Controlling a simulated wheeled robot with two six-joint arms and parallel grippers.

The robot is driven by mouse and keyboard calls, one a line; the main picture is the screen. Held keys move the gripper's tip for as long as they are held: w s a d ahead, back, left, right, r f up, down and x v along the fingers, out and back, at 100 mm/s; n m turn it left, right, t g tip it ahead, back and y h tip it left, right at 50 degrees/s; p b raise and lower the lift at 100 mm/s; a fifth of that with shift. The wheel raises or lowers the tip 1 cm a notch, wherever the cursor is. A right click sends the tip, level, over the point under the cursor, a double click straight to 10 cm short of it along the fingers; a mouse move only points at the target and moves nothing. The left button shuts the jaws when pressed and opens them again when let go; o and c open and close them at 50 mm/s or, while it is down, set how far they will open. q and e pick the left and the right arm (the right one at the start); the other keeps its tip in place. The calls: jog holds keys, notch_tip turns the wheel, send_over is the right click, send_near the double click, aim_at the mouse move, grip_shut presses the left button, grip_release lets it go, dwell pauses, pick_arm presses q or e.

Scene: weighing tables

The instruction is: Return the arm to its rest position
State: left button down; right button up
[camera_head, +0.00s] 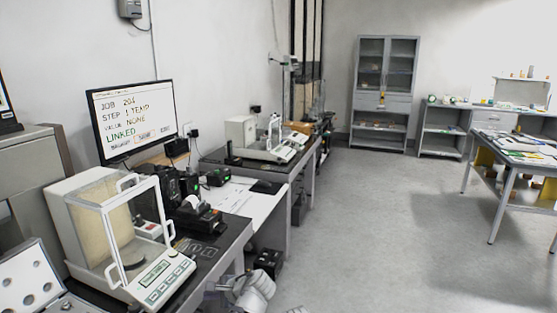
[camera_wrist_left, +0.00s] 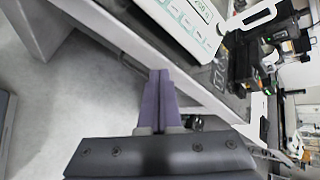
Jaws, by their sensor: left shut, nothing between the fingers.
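My left gripper (camera_wrist_left: 160,76) shows in the wrist view with its two purple-grey fingers together and nothing between them. The fingers lie across the view of the table's pale front edge (camera_wrist_left: 118,38); I cannot tell how far they are from it. In the head view, part of my left arm or gripper shows at the bottom centre, in front of the near weighing table (camera_head: 232,240). Its fingertips are hard to make out there. My right gripper is in neither view.
An analytical balance (camera_head: 105,235) with a glass draft shield stands on the near table. A small black printer (camera_head: 200,215) and a monitor (camera_head: 133,120) are beyond it. A second balance (camera_head: 265,138) stands farther back. Open floor (camera_head: 370,220) lies to the right.

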pick_arm(q)
jog(key=s+d+f+n+g+h, duration=0.1)
jog(key=s+f+n+g+h, duration=0.1)
jog(key=s+f+n+h, duration=0.4)
jog(key=s+d+f+n+g+h, duration=0.1)
jog(key=s+f+n+g+h, duration=0.2)
jog(key=s+n, duration=0.5)
jog(key=s+d+r+m+p, duration=0.2)
jog(key=s+d+r+p, duration=0.1)
jog(key=d, duration=0.2)
jog(key=s+d+r+m+y+p, duration=0.1)
jog(key=s+d+r+m+p, duration=0.1)
jog(key=d, duration=0.4)
jog(key=shift+s+d+r+g+p, duration=0.3)
jog(key=shift+s+r+p, duration=0.15)
jog(key=shift+r+p, duration=0.75)
